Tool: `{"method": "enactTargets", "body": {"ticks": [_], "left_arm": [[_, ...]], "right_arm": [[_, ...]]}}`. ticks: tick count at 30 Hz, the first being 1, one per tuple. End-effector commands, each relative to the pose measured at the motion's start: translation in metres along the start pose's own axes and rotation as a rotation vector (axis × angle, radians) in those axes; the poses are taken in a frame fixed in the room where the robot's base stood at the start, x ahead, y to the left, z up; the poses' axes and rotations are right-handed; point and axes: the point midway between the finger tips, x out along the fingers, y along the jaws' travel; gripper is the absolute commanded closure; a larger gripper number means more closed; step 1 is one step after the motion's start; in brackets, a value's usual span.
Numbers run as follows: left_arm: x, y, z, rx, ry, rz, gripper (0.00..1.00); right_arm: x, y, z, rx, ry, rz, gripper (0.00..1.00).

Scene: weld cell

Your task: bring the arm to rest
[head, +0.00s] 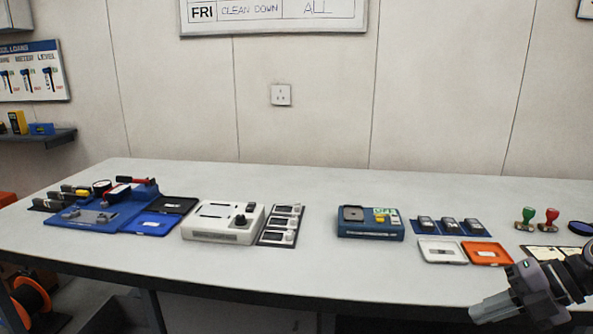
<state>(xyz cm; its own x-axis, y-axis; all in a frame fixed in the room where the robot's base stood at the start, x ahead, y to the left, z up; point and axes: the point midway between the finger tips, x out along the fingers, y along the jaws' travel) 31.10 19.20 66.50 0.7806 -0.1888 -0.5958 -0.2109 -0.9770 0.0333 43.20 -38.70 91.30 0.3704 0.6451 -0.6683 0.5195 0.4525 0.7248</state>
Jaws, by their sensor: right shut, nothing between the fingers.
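My right gripper (492,308) shows at the lower right, in front of the table's front edge. It points left and down, and its fingers are shut with nothing between them. My right arm comes in from the right edge of the head view. The gripper is apart from the things on the table. My left gripper is not in the head view.
The long grey table (330,275) holds a blue fixture (100,215), a white device (222,222), a dark blue device (370,223), a white tray (442,251), an orange tray (487,254) and two stamps (538,217). Its middle front is clear.

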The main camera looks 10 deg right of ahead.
Motion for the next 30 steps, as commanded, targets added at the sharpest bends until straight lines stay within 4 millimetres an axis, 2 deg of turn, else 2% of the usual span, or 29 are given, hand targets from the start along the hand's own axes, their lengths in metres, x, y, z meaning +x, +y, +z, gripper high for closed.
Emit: {"method": "enactTargets", "body": {"ticks": [3, 9, 17, 23, 30], "left_arm": [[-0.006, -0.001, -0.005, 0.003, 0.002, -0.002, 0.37], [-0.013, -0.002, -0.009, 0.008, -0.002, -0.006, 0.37], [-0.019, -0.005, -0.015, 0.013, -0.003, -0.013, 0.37], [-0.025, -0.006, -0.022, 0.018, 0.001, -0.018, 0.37], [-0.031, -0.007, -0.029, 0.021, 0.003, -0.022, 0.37]], "right_arm": [[0.009, -0.016, -0.001, 0.134, -0.038, 0.166, 1.00], [0.028, -0.044, -0.004, 0.369, -0.127, 0.393, 1.00], [0.059, -0.087, -0.019, 0.722, -0.258, 0.607, 1.00], [0.092, -0.118, -0.047, 1.024, -0.347, 0.700, 1.00], [0.143, -0.139, -0.101, 1.407, -0.409, 0.727, 1.00]]}}
